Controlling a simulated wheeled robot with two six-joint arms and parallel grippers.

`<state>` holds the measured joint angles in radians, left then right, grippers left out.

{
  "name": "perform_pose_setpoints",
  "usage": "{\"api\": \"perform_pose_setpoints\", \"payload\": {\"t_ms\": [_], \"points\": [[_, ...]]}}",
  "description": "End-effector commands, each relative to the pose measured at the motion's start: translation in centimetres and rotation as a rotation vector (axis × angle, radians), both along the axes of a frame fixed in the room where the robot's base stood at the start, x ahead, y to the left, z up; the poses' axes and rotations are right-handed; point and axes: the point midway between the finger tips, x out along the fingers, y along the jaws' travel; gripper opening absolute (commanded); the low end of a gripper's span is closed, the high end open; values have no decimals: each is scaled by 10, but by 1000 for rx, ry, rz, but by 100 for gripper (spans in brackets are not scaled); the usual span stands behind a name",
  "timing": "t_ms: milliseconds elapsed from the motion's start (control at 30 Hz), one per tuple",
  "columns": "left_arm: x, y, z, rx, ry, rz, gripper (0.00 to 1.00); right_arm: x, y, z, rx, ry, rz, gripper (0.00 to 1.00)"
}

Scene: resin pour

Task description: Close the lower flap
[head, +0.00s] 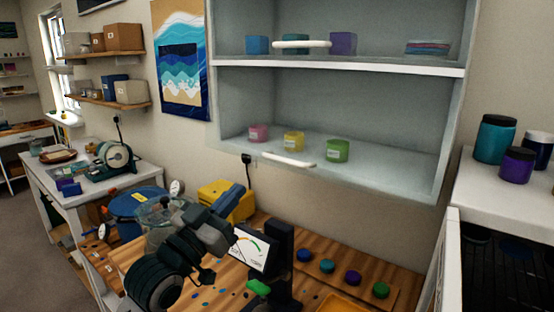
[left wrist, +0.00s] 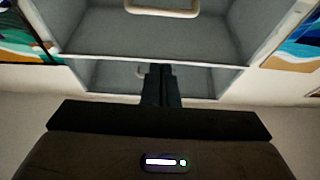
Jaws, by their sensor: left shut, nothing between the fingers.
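The wall cabinet (head: 455,110) has an upper and a lower compartment, each with a pale bar handle in front. The lower handle (head: 289,160) is at the bottom edge of the lower compartment. The flap itself looks clear, and I cannot tell its exact angle. My left gripper (head: 239,189) is shut and empty, below and to the left of that handle, apart from it. In the left wrist view its dark fingers (left wrist: 160,84) point at the cabinet, with a large handle (left wrist: 162,8) above and a smaller one (left wrist: 140,71) partly hidden behind them. My right gripper is out of view.
Pink (head: 258,133), yellow (head: 293,142) and green (head: 337,150) jars stand in the lower compartment. A white counter (head: 480,195) with jars stands right.

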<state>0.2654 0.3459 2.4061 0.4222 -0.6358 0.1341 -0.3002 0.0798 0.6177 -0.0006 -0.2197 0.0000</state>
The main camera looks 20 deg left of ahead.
Motion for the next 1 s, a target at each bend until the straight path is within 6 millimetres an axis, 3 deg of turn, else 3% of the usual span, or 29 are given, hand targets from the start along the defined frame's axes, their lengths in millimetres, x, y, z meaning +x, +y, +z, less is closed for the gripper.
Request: {"api": "perform_pose_setpoints", "payload": {"t_ms": [500, 733, 1000], "points": [[83, -30, 40, -5, 2, -3, 0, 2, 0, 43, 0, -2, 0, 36], [108, -39, 23, -2, 4, -1, 0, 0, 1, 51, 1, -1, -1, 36], [114, -41, 18, -1, 0, 0, 0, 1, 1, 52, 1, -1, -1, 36]]}}
